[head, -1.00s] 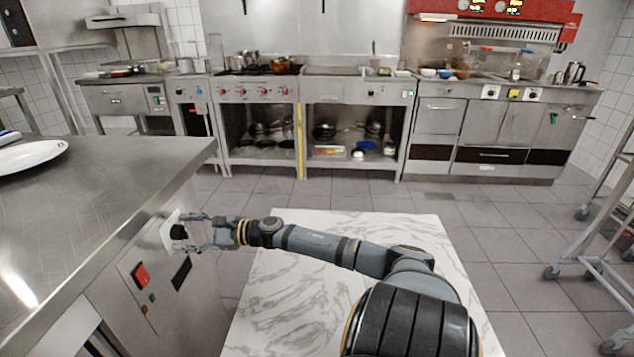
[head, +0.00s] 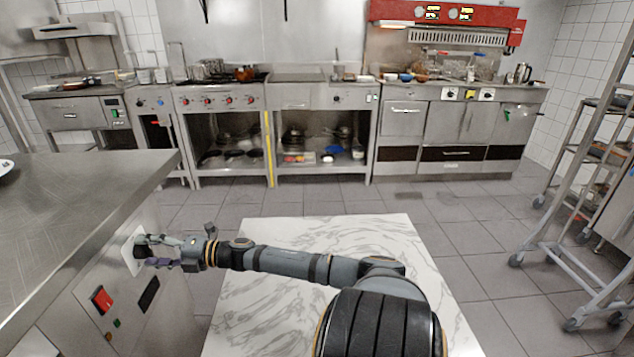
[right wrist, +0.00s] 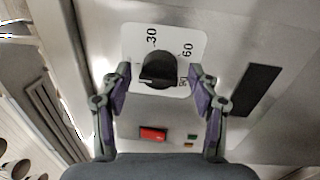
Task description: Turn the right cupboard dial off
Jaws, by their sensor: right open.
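The dial (right wrist: 158,69) is a black knob on a white plate (right wrist: 183,37) marked 30, 60 and a partly hidden number. It is on the steel cupboard front at the left of the head view, where its plate (head: 128,262) shows beside my fingers. My right gripper (head: 146,251) reaches it from the right. In the right wrist view my right gripper (right wrist: 160,76) is open, with one finger on each side of the knob. Gaps show between pads and knob there. My left gripper is not in view.
A red switch (head: 102,299) and a black panel (head: 149,294) are below the dial. The steel worktop (head: 75,195) overhangs that front. A marble-topped surface (head: 300,232) lies under my right arm. A wheeled rack (head: 575,240) stands at the right.

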